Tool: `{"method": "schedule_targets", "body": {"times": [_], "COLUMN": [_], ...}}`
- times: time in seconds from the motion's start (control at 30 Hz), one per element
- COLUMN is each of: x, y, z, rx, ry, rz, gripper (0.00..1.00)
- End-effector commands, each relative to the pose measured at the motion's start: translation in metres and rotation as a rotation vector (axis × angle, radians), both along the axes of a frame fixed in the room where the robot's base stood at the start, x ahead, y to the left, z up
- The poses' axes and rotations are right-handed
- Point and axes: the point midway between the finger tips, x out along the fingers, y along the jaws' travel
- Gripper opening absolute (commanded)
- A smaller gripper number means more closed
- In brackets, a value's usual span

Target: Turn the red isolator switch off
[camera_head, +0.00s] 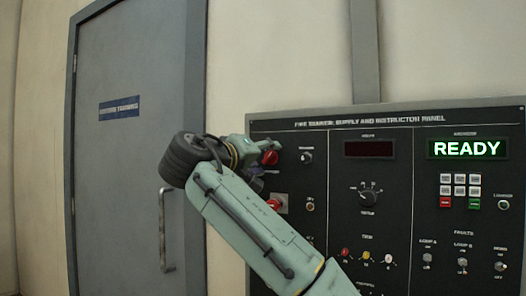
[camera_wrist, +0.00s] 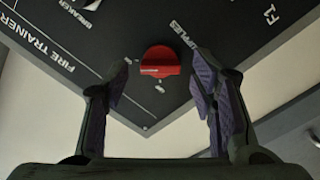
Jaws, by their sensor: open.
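The red switch knob (camera_wrist: 160,62) shows near a corner of the dark panel in the wrist view, by lettering that reads like "SUPPLIES". It has a raised grip bar, and small marks lie beside it. In the head view the red knob (camera_head: 270,157) is at the panel's upper left, partly behind my arm. My gripper (camera_wrist: 160,72) is open and empty, one finger on each side of the knob in the wrist view. I see no contact; the remaining distance is hard to tell. In the head view my gripper is mostly hidden by the wrist.
The dark panel (camera_head: 330,225) carries a selector dial (camera_head: 369,194), a green READY display (camera_head: 467,149), keypad buttons and several toggles. Another red control (camera_head: 274,203) sits below the knob, partly covered by my arm. A grey door (camera_head: 125,150) with a handle (camera_head: 165,230) is at left.

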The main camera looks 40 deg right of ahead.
Motion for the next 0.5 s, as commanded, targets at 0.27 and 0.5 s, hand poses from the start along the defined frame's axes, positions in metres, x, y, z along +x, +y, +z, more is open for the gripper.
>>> {"method": "schedule_targets", "body": {"times": [0.27, 0.5], "x": [0.002, 0.0021], "y": [-0.0047, -0.0043], "z": [-0.0004, -0.0003], "rx": [-0.001, -0.001], "ry": [0.0, -0.001], "rz": [0.001, 0.001], "gripper": [0.52, 0.41]}}
